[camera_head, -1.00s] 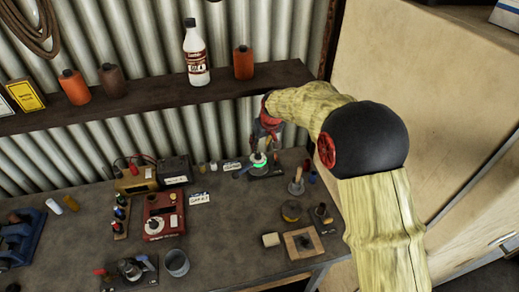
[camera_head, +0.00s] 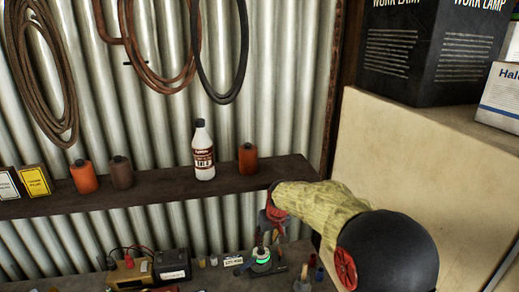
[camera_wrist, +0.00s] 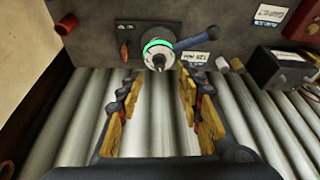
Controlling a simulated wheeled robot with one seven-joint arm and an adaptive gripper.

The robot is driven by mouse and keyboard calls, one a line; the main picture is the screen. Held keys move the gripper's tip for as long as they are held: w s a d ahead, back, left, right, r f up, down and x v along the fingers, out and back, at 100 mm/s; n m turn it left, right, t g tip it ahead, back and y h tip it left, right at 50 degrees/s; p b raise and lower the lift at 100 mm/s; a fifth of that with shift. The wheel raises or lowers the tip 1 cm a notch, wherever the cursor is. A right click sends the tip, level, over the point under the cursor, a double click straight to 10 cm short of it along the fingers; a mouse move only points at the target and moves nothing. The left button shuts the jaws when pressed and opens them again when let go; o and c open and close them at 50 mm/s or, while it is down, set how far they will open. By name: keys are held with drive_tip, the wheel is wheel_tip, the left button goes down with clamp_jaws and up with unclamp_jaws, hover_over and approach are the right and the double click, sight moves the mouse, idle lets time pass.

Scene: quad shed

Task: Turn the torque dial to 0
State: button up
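A round white fixture with a lit green ring (camera_wrist: 158,52) and a dark central tip sits on a dark base plate in the wrist view. A blue-grey lever with a round knob (camera_wrist: 197,40) sticks out from it to the right. The fixture also shows low in the head view (camera_head: 262,265). I cannot read any numbers on it, nor tell whether it is the torque dial. My gripper (camera_wrist: 160,78) is open and empty, its yellow-padded fingers spread on either side of the view, apart from the fixture. In the head view my gripper (camera_head: 268,238) hangs just above it.
A white label (camera_wrist: 194,59) and a black box (camera_wrist: 284,75) are right of the fixture in the wrist view. A shelf (camera_head: 140,193) with a white bottle (camera_head: 203,155) and several orange or brown containers is behind. A tall cream cabinet (camera_head: 420,170) stands right.

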drive_tip(key=s+d+r+m+b, duration=0.1)
drive_tip(key=s+d, duration=0.4)
drive_tip(key=s, duration=0.8)
drive_tip(key=s+d+r+m+t+h+b, duration=0.1)
drive_tip(key=s+d+r+b, duration=0.2)
drive_tip(key=s, duration=1.1)
drive_tip(key=s+d+r+m+b, duration=0.1)
drive_tip(key=s+d+r, duration=0.4)
drive_tip(key=s, duration=0.8)
drive_tip(key=shift+s+d+m+t+b, duration=0.2)
drive_tip(key=shift+d+m+t+b, duration=0.3)
drive_tip(key=shift+d, duration=0.75)
drive_tip(key=shift+c, duration=0.2)
